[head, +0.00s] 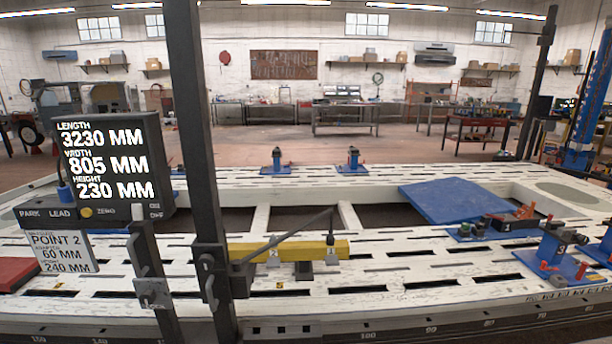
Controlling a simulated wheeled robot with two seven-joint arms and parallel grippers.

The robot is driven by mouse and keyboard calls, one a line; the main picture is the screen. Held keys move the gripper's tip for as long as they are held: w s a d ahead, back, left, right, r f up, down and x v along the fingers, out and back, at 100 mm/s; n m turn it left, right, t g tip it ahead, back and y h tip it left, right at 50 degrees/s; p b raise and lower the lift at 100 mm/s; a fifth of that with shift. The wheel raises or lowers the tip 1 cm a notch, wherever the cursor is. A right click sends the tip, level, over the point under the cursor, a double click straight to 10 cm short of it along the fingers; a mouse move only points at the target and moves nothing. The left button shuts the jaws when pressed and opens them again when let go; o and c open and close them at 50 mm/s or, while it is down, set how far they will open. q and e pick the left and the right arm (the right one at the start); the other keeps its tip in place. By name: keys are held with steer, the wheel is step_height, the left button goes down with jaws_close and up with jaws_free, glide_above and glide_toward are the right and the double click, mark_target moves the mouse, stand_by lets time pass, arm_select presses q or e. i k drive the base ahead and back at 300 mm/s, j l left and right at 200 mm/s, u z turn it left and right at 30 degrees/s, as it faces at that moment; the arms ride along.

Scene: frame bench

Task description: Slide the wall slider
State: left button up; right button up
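A dark upright post (193,130) stands at the front of the white slotted frame bench (400,290). A dark block (210,272) with a round knob sits low on this post, and a thin dark arm (280,238) reaches from it to the right, ending in a small upright tip. This block may be the wall slider; I cannot tell for sure. A second dark upright post (540,85) stands at the far right side of the bench. Neither of my grippers is in view, and nothing is seen touching the post or block.
A yellow bar (300,249) lies behind the thin arm. A measuring display (108,165) and a shorter dark post (150,270) stand left of the tall post. A blue plate (462,200) and blue clamps (557,250) are on the right. The bench's front middle is mostly clear.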

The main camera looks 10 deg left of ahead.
mark_target(220, 284)
steer(key=u, duration=1.65)
